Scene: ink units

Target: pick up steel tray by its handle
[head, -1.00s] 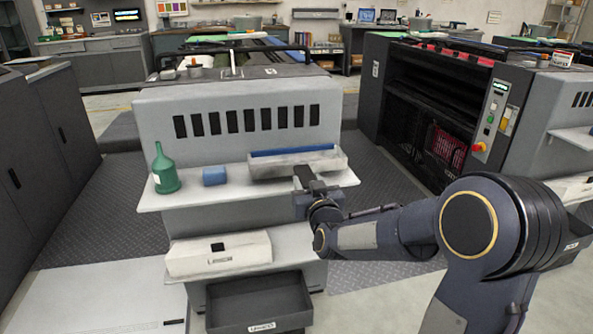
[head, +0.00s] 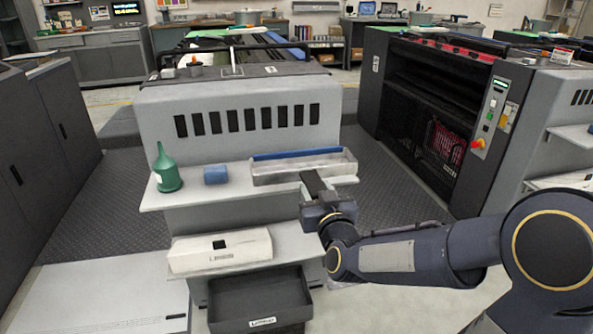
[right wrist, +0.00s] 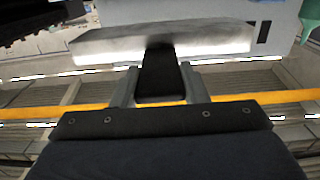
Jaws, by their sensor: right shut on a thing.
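The steel tray (head: 262,178) is a long, shallow silver tray at the right of the press's upper shelf. Its inside shows in the head view. Its dark handle (head: 313,183) sticks out towards me from the near side. My right gripper (head: 328,207) is at the handle, below the tray. In the right wrist view the two grey fingers (right wrist: 158,88) are shut on the dark handle (right wrist: 159,68), with the tray wall (right wrist: 205,43) beyond. I cannot tell whether the tray touches the shelf. My left gripper is not in view.
A blue strip (head: 296,154) lies along the tray's far edge. Below are a white box (head: 220,250) and a dark drawer (head: 260,296).

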